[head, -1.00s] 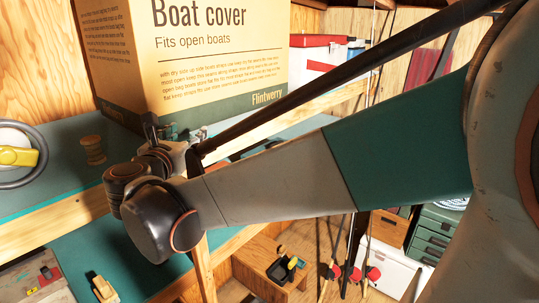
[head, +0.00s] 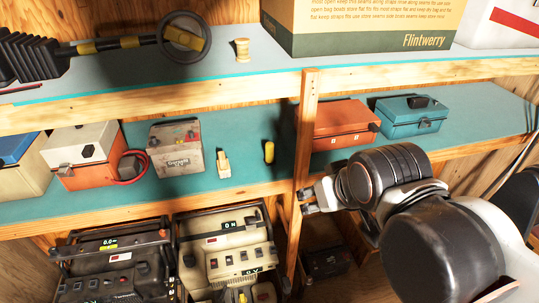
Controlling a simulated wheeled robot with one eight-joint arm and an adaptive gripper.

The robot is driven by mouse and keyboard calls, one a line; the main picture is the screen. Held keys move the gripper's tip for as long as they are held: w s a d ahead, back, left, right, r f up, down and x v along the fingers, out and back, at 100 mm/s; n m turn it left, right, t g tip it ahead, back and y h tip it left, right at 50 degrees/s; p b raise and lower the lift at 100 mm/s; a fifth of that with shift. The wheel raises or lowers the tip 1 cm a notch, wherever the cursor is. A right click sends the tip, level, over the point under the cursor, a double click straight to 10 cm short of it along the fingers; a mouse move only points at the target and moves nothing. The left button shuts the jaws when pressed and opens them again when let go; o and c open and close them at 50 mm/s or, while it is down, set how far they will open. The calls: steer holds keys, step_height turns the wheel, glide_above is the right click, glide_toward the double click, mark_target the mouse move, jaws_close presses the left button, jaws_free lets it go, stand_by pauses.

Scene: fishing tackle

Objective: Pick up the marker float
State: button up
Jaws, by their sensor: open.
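A small rounded yellow piece with a dark part (head: 269,151) is on the middle teal shelf, just left of the wooden post; it may be the marker float, but it is too small to be sure. A small cream and yellow piece (head: 223,163) stands to its left on the same shelf. My gripper (head: 308,198) is open, in front of the post near the shelf's front edge, to the right of and lower than both pieces. It appears empty and apart from them. My wrist and arm fill the lower right.
The wooden post (head: 304,130) stands between the yellow piece and an orange box (head: 340,122). A teal box (head: 411,115) is further right. A battery (head: 176,148) stands left. An upper shelf edge (head: 150,107) runs above; bulky devices (head: 228,250) sit below.

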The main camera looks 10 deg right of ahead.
steer(key=shift+s+a+f+m, duration=0.1)
steer(key=shift+s+a+m, duration=0.05)
steer(key=shift+a+m, duration=0.15)
steer(key=shift+s, duration=0.1)
steer(key=shift+c, duration=0.4)
